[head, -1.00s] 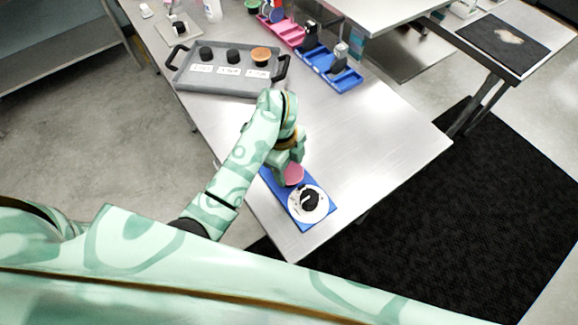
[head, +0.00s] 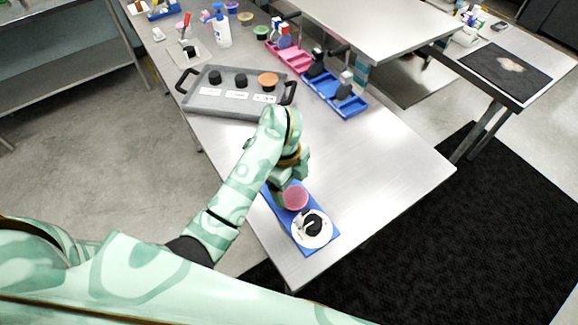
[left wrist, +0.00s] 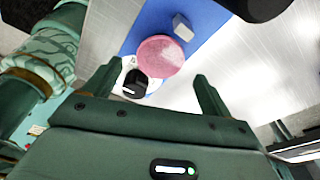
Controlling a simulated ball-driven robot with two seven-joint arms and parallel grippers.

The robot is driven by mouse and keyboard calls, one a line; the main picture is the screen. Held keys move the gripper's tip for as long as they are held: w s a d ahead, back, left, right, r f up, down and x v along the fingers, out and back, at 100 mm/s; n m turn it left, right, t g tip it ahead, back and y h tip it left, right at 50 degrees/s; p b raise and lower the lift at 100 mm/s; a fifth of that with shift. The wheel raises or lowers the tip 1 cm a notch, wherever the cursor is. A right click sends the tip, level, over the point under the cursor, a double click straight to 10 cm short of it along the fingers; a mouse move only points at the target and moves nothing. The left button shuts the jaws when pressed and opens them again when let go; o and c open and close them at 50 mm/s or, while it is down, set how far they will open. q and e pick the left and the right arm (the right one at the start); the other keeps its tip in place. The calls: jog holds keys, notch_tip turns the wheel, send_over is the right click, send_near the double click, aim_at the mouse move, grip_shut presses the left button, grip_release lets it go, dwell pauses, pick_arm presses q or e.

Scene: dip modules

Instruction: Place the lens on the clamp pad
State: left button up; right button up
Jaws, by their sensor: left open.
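A blue board (head: 327,240) lies near the front edge of the table. On it are a round pink disc (head: 295,198) and a white round plate (head: 313,238) with a black part on top. I cannot tell for sure which is the lens and which the clamp pad. The left wrist view shows the pink disc (left wrist: 160,56) flat, with a small grey block (left wrist: 182,27) at its edge and a black cylindrical part (left wrist: 135,83) close beside it. My left gripper (head: 287,182) is over the board by the pink disc. Its fingers are apart and empty. My right gripper is out of view.
A grey tray (head: 240,104) with two black knobs and an orange one stands behind my left arm. Blue (head: 347,106) and pink (head: 290,58) bins line the far right. A white bottle (head: 222,28) stands at the back. The table right of the board is clear.

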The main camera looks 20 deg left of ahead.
aim_at(287, 193)
pick_arm(q)
notch_tip(287, 193, up, 9)
jog(key=a+p, duration=0.1)
jog(key=p, duration=0.2)
jog(key=shift+w+a, duration=0.15)
